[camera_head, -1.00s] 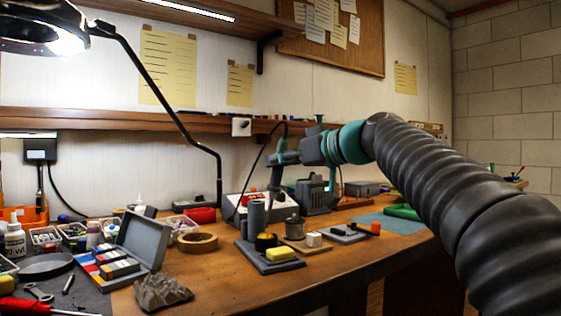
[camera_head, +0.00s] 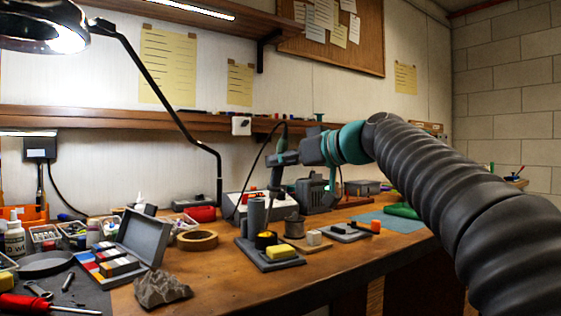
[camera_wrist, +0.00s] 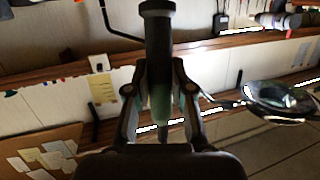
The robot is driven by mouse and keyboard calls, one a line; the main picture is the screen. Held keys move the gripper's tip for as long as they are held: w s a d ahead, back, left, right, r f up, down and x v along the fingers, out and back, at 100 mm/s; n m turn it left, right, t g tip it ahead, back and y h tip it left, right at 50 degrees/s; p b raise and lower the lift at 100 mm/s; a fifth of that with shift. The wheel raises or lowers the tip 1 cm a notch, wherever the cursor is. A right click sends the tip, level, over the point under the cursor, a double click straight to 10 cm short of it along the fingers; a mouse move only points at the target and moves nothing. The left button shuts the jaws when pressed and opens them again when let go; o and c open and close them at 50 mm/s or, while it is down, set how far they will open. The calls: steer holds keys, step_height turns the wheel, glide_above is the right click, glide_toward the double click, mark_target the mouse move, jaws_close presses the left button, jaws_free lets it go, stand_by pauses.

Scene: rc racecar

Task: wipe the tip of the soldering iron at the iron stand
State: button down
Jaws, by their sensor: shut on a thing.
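The soldering iron (camera_head: 277,177) is upright with a slight tilt in my gripper (camera_head: 285,159), its lower end pointing down over the iron stand (camera_head: 277,265). In the wrist view, my gripper (camera_wrist: 157,105) is shut around the iron's dark and green handle (camera_wrist: 160,65). The stand is a dark base with a grey tube holder (camera_head: 257,215), a round black cup with yellowish filling (camera_head: 266,240) and a yellow sponge (camera_head: 281,252). The thin tip is too small to tell whether it touches the cup. The wrist view does not show the tip.
A black cable loops from the iron's top to the soldering station (camera_head: 232,205) behind. A tape roll (camera_head: 197,240) and an open grey case (camera_head: 147,237) lie left.

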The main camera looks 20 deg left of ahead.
mark_target(286, 135)
steer(key=shift+f+b, duration=0.35)
steer(key=shift+f, duration=0.05)
stand_by(1.4)
steer(key=shift+r+p, duration=2.4)
steer(key=shift+r, duration=0.7)
steer(key=shift+f, duration=0.2)
